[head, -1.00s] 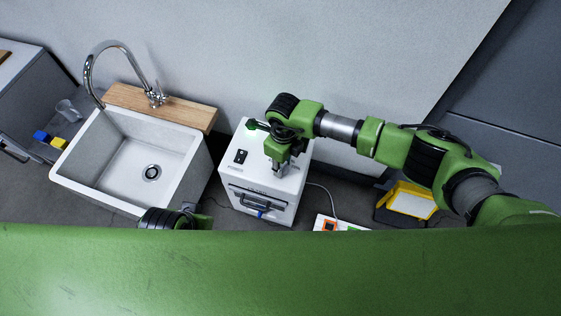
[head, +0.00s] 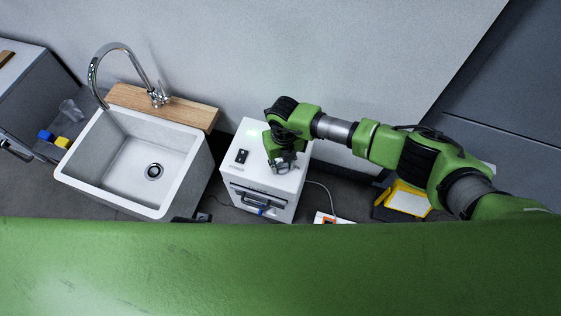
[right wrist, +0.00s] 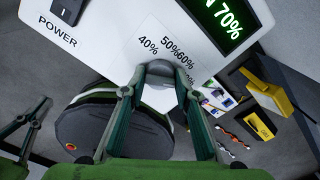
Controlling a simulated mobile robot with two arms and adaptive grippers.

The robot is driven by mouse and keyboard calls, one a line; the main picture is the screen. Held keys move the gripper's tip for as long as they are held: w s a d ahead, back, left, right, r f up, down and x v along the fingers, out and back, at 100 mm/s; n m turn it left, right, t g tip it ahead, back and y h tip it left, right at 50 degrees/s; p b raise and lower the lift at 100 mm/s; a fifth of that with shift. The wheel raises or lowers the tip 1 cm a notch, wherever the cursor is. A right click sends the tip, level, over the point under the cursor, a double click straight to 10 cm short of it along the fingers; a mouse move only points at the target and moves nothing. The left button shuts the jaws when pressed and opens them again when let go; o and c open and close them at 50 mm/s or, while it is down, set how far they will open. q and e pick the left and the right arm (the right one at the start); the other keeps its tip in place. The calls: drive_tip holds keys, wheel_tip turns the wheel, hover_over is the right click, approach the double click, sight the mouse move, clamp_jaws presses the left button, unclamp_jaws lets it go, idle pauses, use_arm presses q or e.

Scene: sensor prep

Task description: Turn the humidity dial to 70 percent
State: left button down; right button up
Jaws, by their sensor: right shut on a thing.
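The white cabinet (head: 230,170) stands on the floor right of the sink in the head view, with a black power switch (head: 241,156) on its top. My right gripper (head: 284,165) is over the right part of that top. In the right wrist view my right gripper (right wrist: 159,82) is shut on the humidity dial (right wrist: 160,69), which is largely hidden between the fingertips. Printed marks 40%, 50% and 60% (right wrist: 168,50) lie around it; a further mark is partly covered by the finger.
A white sink (head: 180,195) with a tap (head: 95,80) is at the left. A yellow case (head: 408,198) is at the right. The wall is close behind the cabinet.

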sight(281, 165)
drive_tip(key=shift+a, duration=0.15)
idle(0.3)
drive_tip(key=o, duration=1.1)
wheel_tip(281, 165, up, 12)
drive_tip(key=shift+r, duration=0.1)
